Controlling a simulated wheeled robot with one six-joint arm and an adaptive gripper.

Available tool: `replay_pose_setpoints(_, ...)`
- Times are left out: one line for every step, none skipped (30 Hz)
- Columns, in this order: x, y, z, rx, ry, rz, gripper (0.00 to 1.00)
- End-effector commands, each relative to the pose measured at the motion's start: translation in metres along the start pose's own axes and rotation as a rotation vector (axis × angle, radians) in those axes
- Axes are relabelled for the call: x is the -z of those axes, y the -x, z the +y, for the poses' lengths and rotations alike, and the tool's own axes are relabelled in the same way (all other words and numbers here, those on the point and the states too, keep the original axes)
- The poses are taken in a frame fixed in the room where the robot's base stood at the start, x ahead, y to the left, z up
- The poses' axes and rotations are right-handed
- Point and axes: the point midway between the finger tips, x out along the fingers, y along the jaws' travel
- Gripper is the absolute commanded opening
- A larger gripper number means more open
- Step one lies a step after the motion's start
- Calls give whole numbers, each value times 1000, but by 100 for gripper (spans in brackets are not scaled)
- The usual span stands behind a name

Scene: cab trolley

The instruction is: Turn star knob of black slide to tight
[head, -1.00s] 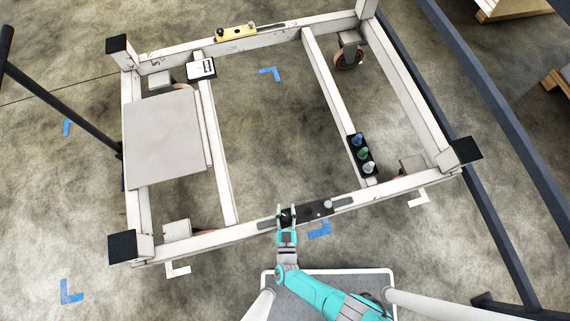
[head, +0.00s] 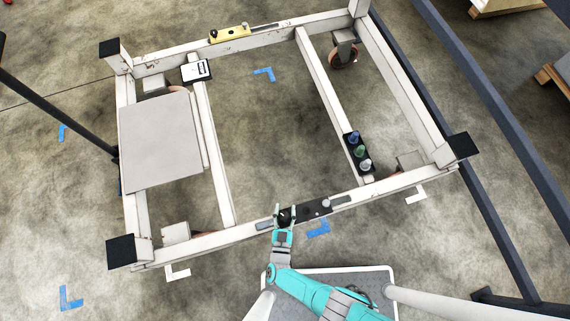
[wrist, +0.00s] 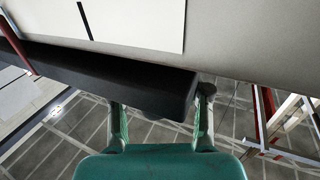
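The black slide (head: 314,209) lies on the near white beam of the trolley frame. Its dark star knob (head: 284,217) is at the slide's left end. My gripper (head: 286,211) is at this end, with one finger on each side of the knob. In the wrist view the fingers (wrist: 161,108) stand well apart, with a dark block (wrist: 100,75) across the space beyond and between them. The right fingertip is close to the block's right end. Contact with the knob cannot be made out, and the knob's lobes are too small to read.
A yellow slide (head: 229,34) sits on the far beam. A black holder with blue, green and grey knobs (head: 357,152) is on the right crossbar. A white card (head: 196,71) and a grey plate (head: 160,141) are at left. Dark rails (head: 500,120) run along the right.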

Motion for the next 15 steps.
replay_pose_setpoints(0,0,0,0,0,0,54)
replay_pose_setpoints(0,0,0,0,0,0,54)
replay_pose_setpoints(0,0,0,0,0,0,54)
replay_pose_setpoints(0,0,0,0,0,0,54)
replay_pose_setpoints(0,0,0,0,0,0,54)
replay_pose_setpoints(0,0,0,0,0,0,54)
replay_pose_setpoints(0,0,0,0,0,0,54)
replay_pose_setpoints(0,0,0,0,0,0,54)
replay_pose_setpoints(0,0,0,0,0,0,54)
replay_pose_setpoints(1,0,0,0,0,0,54)
replay_pose_setpoints(1,0,0,0,0,0,54)
replay_pose_setpoints(2,0,0,0,0,0,54)
replay_pose_setpoints(2,0,0,0,0,0,54)
replay_pose_setpoints(3,0,0,0,-1,0,54)
replay_pose_setpoints(4,0,0,0,-1,0,54)
